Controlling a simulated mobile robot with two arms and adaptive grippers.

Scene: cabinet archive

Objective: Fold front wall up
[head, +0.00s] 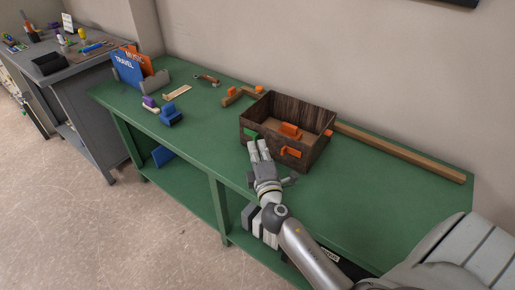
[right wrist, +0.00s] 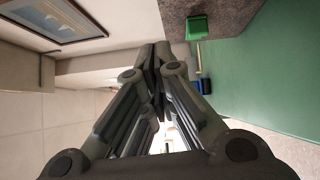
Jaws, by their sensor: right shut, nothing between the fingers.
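A dark brown wooden box (head: 318,118) stands on the green workbench, open at the top. Its front side, facing me, appears upright, though my gripper covers part of it. A green piece (head: 251,134) sits at the front left, and it also shows in the right wrist view (right wrist: 197,28). My left gripper is not in view.
A wooden bar (head: 400,152) lies along the back of the green workbench (head: 380,200). Clamps (head: 240,94), a blue item (head: 171,117) and a book holder (head: 135,70) stand left of the box.

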